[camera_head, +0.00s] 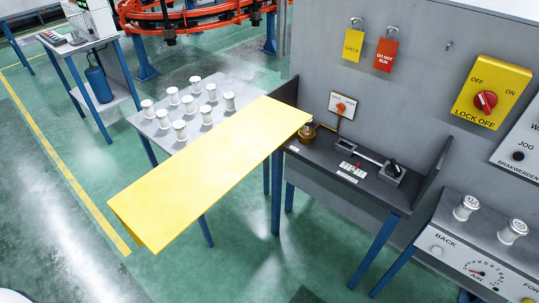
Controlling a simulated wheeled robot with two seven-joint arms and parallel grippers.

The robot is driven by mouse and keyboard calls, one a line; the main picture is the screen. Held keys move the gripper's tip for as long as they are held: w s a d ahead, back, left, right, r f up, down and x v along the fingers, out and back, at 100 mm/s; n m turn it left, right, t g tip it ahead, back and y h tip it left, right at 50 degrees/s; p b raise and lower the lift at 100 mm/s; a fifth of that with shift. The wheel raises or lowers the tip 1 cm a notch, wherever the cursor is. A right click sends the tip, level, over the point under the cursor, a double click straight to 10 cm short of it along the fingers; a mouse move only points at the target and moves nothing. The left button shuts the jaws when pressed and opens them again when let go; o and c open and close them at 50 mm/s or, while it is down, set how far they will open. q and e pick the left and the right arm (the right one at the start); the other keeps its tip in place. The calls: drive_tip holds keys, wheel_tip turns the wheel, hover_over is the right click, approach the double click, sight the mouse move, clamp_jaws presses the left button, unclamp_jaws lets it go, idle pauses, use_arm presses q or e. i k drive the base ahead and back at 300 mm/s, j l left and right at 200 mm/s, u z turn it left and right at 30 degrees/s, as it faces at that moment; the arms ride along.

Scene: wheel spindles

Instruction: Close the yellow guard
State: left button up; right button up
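The yellow guard (212,168) is a long flat panel with a folded edge at its lower left end. It sticks out from the grey machine (440,60), from near a brass fitting (306,131) down to the lower left. It stands well away from the machine's face and overlaps the view of a grey table. The dark bench (335,165) at the machine lies uncovered to its right. Neither of my grippers shows. A small white shape at the bottom left corner is cut off, and I cannot tell what it is.
Several white spools stand on the grey table (226,85) behind the guard. A lock-off switch (490,91) and two tags are on the machine. A control box (477,262) stands at lower right. Green floor in front of the guard is clear.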

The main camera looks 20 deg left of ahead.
sight(155, 210)
drive_tip(key=i+j+z, duration=0.1)
drive_tip(key=j+z, duration=0.75)
drive_tip(key=k+j+z, duration=0.1)
drive_tip(key=j+z, duration=0.35)
drive_tip(key=j, duration=0.15)
drive_tip(key=k+j, duration=0.1)
drive_tip(key=j, duration=0.35)
drive_tip(key=k+j, duration=0.1)
drive_tip(key=j, duration=0.3)
drive_tip(key=k+j, duration=0.1)
drive_tip(key=j, duration=0.75)
drive_tip(key=k+j, duration=0.15)
drive_tip(key=j, duration=0.3)
